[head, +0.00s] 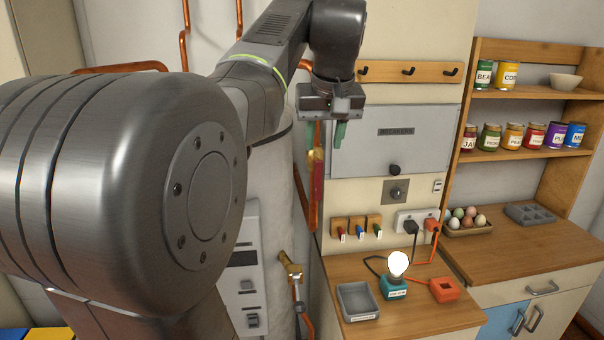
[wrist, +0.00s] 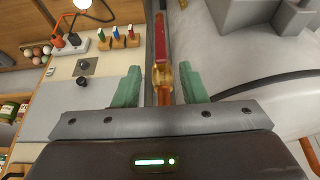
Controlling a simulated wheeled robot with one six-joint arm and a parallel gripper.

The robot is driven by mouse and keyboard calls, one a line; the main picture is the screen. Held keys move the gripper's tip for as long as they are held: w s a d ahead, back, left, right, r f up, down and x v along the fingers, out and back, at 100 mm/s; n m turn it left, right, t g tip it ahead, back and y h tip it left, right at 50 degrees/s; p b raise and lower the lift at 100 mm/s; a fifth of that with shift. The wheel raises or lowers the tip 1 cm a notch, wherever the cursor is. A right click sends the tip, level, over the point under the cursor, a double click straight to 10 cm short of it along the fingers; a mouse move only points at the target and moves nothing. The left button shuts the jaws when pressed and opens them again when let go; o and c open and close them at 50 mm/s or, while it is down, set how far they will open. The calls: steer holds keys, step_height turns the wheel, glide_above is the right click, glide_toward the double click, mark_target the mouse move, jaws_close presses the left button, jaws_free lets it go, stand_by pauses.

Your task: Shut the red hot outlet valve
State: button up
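The red outlet valve handle (head: 318,185) hangs down along a copper pipe beside the white tank in the head view. Its brass body (head: 316,156) is just above it. In the wrist view the red handle (wrist: 160,38) points away from the brass body (wrist: 162,82), roughly in line with the pipe. My gripper (head: 326,137) is at the top of the valve, with its green fingers apart. In the wrist view my gripper (wrist: 159,68) has one finger on each side of the brass body, with gaps visible and nothing held.
A grey breaker panel (head: 393,140) is on the wall right of the valve. Hooks (head: 410,71) are above it. A second brass valve (head: 290,268) is low on the tank. A bench (head: 420,312) below holds a grey tray (head: 357,302) and a lit bulb (head: 398,264).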

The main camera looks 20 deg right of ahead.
mark_target(319, 175)
steer(key=p+x, duration=0.1)
steer(key=x, duration=1.1)
steer(key=shift+a+f, duration=0.1)
jaws_close()
